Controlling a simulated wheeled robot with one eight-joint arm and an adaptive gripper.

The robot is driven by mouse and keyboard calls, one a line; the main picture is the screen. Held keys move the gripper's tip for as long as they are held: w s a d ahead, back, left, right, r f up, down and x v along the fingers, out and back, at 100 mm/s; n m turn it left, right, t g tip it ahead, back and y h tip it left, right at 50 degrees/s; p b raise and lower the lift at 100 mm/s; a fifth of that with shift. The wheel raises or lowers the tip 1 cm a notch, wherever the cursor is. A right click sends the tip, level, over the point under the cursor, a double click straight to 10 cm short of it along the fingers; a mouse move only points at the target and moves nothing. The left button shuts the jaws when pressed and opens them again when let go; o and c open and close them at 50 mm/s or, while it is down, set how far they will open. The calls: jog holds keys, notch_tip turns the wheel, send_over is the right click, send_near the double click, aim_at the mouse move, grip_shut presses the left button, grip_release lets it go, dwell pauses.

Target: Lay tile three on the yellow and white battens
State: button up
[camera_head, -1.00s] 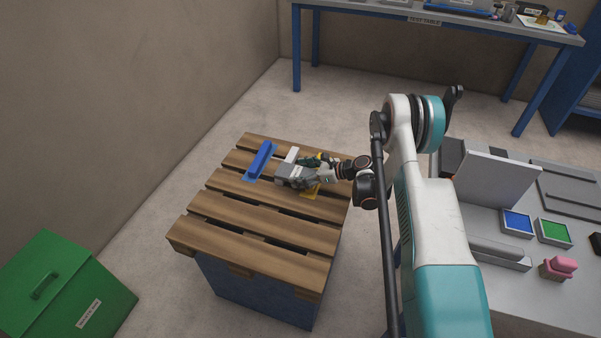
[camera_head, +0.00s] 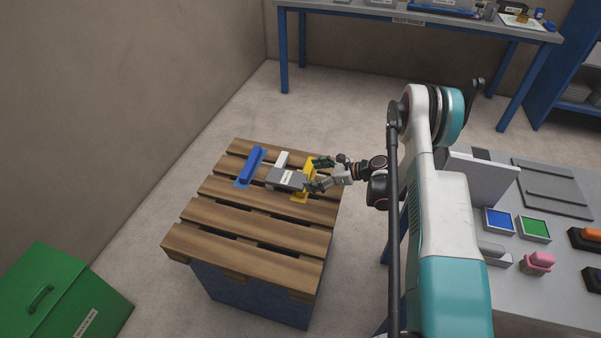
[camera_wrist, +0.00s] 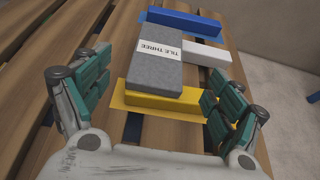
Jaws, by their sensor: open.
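The grey tile three (camera_wrist: 158,72) shows its label in the wrist view. Its near end lies over the yellow batten (camera_wrist: 160,108) and its far part is beside or over the white batten (camera_wrist: 208,54), whose right part sticks out. In the head view the tile (camera_head: 286,179) lies between the blue batten (camera_head: 251,166) and the yellow batten (camera_head: 305,184); part of the white batten (camera_head: 282,159) shows behind it. My gripper (camera_head: 318,175) is open at the tile's near right end, with its fingers (camera_wrist: 152,92) apart on either side and not touching the tile.
The battens lie on a slatted wooden pallet (camera_head: 240,222) with gaps between boards. A green bin (camera_head: 65,295) stands at lower left. A grey bench (camera_head: 555,265) with coloured blocks is at right, and a test table (camera_head: 380,12) is at the back.

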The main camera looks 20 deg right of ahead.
jog(key=shift+v, duration=1.25)
